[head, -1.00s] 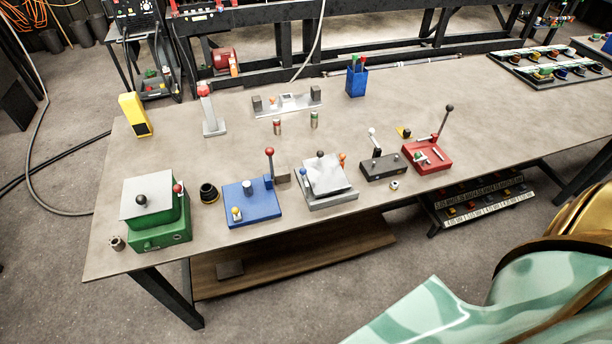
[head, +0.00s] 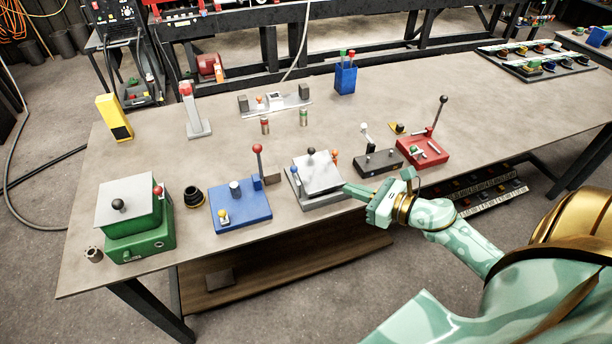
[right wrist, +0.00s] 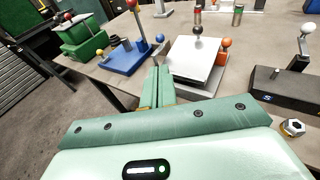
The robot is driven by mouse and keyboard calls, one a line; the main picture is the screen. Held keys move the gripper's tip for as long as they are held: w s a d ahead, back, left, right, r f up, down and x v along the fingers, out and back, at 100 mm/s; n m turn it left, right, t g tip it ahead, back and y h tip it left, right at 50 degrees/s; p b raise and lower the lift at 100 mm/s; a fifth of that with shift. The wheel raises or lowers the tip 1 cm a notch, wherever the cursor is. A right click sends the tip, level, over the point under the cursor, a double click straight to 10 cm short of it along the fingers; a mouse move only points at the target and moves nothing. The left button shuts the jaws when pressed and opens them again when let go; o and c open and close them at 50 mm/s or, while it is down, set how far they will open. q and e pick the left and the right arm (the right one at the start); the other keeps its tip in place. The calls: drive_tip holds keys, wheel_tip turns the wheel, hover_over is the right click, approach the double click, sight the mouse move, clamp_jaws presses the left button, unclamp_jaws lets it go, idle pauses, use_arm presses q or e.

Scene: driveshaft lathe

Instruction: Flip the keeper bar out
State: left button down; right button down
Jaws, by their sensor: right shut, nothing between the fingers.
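I cannot tell for sure which part is the keeper bar. A grey fixture (head: 322,199) at the table's front edge carries a tilted light plate (head: 318,175) with a black knob (head: 311,151). An orange knob (head: 335,156) stands at its right rear and a blue ball (head: 294,169) at its left. It also shows in the right wrist view, with the plate (right wrist: 193,62) and the orange knob (right wrist: 226,43). My right gripper (head: 346,187) is shut and empty, just by the fixture's front right side. Its closed fingers (right wrist: 158,72) point toward the plate's left side. My left gripper is out of view.
A blue fixture (head: 238,208) with a red-ball lever stands to the left. A black block (head: 378,164) with a white-knobbed lever and a red fixture (head: 422,152) stand to the right. A hex nut (right wrist: 292,127) lies nearby.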

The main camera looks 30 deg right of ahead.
sight(297, 170)
drive_tip(key=x, duration=1.4)
